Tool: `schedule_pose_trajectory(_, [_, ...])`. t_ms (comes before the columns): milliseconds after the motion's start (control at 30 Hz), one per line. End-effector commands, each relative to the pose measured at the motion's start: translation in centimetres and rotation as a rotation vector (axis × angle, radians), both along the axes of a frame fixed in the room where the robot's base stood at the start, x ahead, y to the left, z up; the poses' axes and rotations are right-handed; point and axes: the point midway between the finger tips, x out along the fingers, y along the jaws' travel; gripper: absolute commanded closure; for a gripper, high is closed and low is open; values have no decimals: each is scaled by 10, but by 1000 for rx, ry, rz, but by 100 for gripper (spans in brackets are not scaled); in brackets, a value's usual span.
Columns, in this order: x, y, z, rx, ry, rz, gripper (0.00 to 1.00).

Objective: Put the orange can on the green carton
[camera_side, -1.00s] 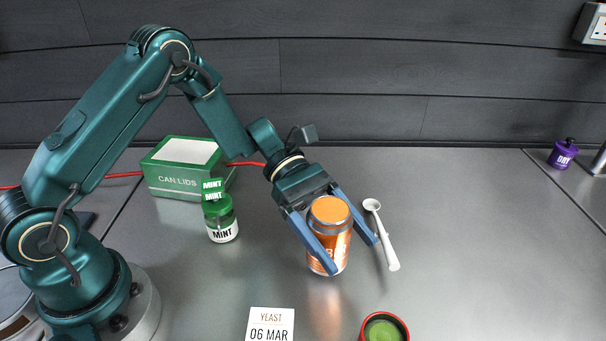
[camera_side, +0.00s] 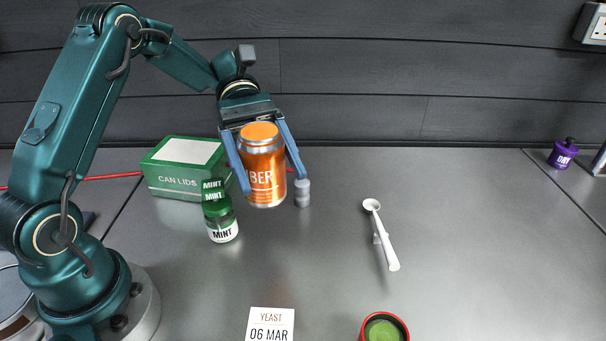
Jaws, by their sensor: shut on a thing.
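The orange can (camera_side: 266,178) is upright between the two blue fingers of my gripper (camera_side: 270,186), which is shut on it. The can is held above the table, to the right of the green carton (camera_side: 170,183). The carton reads CAN LIDS and has a white panel on top with nothing on it. The can and the left finger stand close to the carton's right end in the picture, and part of that end is hidden.
A green MINT jar (camera_side: 220,215) stands in front of the carton. A small grey object (camera_side: 302,192) shows by the right fingertip. A white scoop (camera_side: 381,235) lies to the right. A red-rimmed bowl (camera_side: 384,328) and a YEAST card (camera_side: 270,323) are in front. The right table is mostly clear.

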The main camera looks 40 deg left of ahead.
Motion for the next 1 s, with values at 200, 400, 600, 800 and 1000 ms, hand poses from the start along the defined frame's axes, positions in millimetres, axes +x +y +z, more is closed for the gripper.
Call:
schedule_pose_trajectory(200, [-80,7,-6,-2,2,-562,100])
schedule_pose_trajectory(400, [-131,47,-9,-1,2,-1032,100])
schedule_pose_trajectory(600, [-145,111,-8,3,2,-1425,100])
schedule_pose_trajectory(800, [-139,189,5,8,0,-1771,100])
schedule_pose_trajectory(1000, [-130,270,40,18,-1,-2110,100])
